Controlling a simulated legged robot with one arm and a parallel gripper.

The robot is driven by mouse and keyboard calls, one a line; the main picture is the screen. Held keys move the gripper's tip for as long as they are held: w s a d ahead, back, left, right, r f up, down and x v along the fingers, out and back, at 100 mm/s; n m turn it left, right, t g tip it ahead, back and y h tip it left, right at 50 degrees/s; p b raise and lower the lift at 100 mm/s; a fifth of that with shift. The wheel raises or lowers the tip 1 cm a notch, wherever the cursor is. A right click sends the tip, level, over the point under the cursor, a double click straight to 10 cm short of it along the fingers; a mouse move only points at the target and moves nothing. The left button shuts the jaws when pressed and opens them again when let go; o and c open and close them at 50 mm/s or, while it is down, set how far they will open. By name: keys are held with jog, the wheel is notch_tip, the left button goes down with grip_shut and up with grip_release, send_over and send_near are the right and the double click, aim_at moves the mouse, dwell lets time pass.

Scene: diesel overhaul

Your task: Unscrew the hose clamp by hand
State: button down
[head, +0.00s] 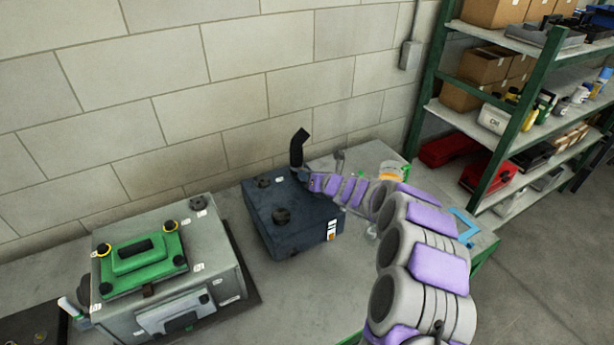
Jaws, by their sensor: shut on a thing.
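My gripper (309,180) is at the base of this hose, at the far end of my purple and grey arm. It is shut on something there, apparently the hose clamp. The clamp is too small and too covered by the gripper to make out. My arm also hides part of the bench to the right.
A grey machine with a green cover (145,265) stands at the left on the bench (310,300). Small tools and a blue bracket (466,228) lie to the right. A green-framed shelf (510,150) with boxes and bottles stands at the right. A block wall closes the back.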

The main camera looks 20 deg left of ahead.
jog(key=shift+w+r+n+t+b, duration=0.15)
jog(key=shift+n+t+b, duration=0.35)
jog(key=shift+b, duration=1.3)
jog(key=n+b, duration=0.1)
jog(key=b, duration=0.3)
jog(key=n+t+h+b, duration=0.1)
jog(key=b, duration=0.3)
jog(key=shift+s+a+n+h, duration=0.1)
jog(key=shift+s+n+h, duration=0.2)
jog(key=shift+s, duration=0.05)
jog(key=n+b, duration=0.1)
jog(key=b, duration=0.1)
jog(key=n+t+h+b, duration=0.1)
jog(key=b, duration=0.1)
jog(key=shift+s+a, duration=0.2)
jog(key=shift+s, duration=0.05)
jog(key=shift+n+t+b, duration=0.3)
jog(key=shift+n+b, duration=0.05)
jog(key=shift+n, duration=0.15)
jog(key=shift+s+n+t+h, duration=0.1)
jog(key=shift+n+t+h, duration=0.5)
jog(key=shift+n, duration=0.5)
jog(key=shift+f, duration=0.2)
jog(key=c, duration=1.1)
grip_release()
jog(key=shift+a, duration=0.15)
